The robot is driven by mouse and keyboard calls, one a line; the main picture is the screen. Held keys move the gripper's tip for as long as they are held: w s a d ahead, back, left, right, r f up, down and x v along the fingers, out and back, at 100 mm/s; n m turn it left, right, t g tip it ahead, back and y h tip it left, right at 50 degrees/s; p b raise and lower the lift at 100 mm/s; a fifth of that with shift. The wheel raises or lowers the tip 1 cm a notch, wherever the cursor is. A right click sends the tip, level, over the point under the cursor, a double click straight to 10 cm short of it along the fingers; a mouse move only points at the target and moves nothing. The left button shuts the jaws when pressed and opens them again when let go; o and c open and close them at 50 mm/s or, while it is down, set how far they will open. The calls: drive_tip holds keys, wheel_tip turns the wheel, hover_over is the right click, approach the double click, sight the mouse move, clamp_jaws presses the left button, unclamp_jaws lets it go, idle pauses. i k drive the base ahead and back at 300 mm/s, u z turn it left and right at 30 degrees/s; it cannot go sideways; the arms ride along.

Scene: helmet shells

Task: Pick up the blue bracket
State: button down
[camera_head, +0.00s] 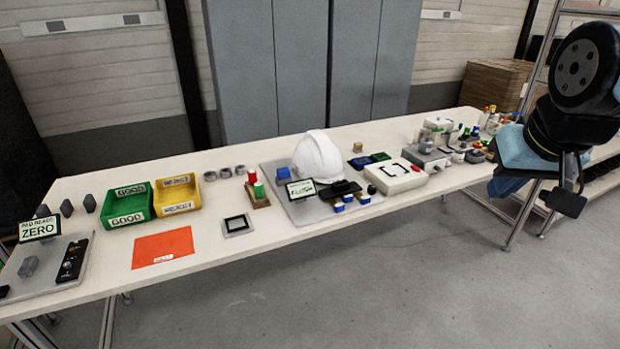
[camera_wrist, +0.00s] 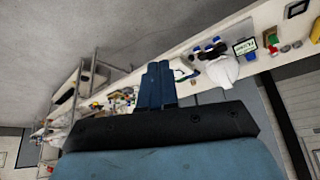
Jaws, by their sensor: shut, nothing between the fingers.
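Several small blue parts lie on the long white table by the white helmet shell (camera_head: 318,158). One blue block (camera_head: 283,173) is left of the helmet, and small blue and white pieces (camera_head: 339,206) lie in front of it. I cannot tell which of them is the bracket. My gripper (camera_wrist: 158,68) has its two blue fingers together and empty in the wrist view. In the head view it hangs at the far right, near the table's right end and well apart from the blue parts. The helmet shell (camera_wrist: 222,71) also shows in the wrist view.
An orange sheet (camera_head: 163,247) lies in front. A white box (camera_head: 396,177) and cluttered small items are to the right. Grey cabinets (camera_head: 300,65) stand behind.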

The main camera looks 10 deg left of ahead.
sight(284, 172)
drive_tip(key=u, duration=0.3)
drive_tip(key=i, duration=0.7)
drive_tip(key=u, duration=0.65)
drive_tip(key=i, duration=0.45)
drive_tip(key=u, duration=0.05)
